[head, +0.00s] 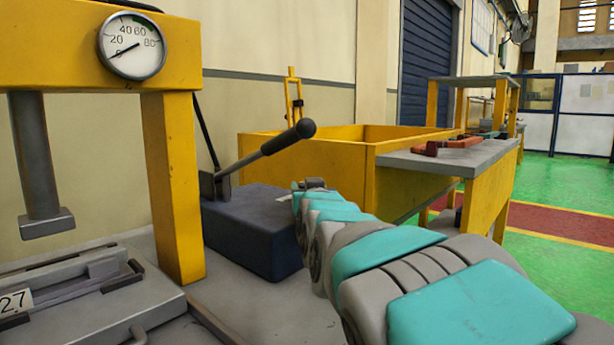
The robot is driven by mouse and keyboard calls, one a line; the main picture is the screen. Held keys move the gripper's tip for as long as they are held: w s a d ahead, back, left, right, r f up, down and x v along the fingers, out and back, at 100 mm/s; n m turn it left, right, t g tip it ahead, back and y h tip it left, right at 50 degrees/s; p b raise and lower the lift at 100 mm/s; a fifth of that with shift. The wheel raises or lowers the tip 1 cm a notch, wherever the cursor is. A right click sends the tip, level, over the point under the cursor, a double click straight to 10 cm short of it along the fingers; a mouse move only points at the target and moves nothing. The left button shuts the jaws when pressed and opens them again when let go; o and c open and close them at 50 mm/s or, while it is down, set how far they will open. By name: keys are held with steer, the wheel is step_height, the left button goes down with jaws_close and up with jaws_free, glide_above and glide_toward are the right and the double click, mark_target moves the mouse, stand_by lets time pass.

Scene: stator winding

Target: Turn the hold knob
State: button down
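I cannot make out a part that is plainly the hold knob. A dark blue box (245,232) stands on the grey bench beside the yellow press frame (172,185). A grey lever (262,153) with a round dark end rises from the box toward the upper right. A small pale tag (284,197) shows at the box's right top edge. My teal and grey arm reaches from the lower right to the box's right side and hides what is behind it.
A round gauge (132,45) on the press has its needle near 0. The press ram (38,165) hangs above a grey fixture (80,295). Behind my arm are a yellow bin (375,145) and a grey-topped table (445,160) with orange tools. Green floor (560,185) lies open at right.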

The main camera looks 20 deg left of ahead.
steer(key=shift+r+m+t+h+p, duration=0.1)
steer(key=shift+m+t+h+p, duration=0.35)
steer(key=shift+p, duration=0.8)
steer(key=shift+h, duration=0.25)
steer(key=shift+c, duration=1.4)
jaws_free()
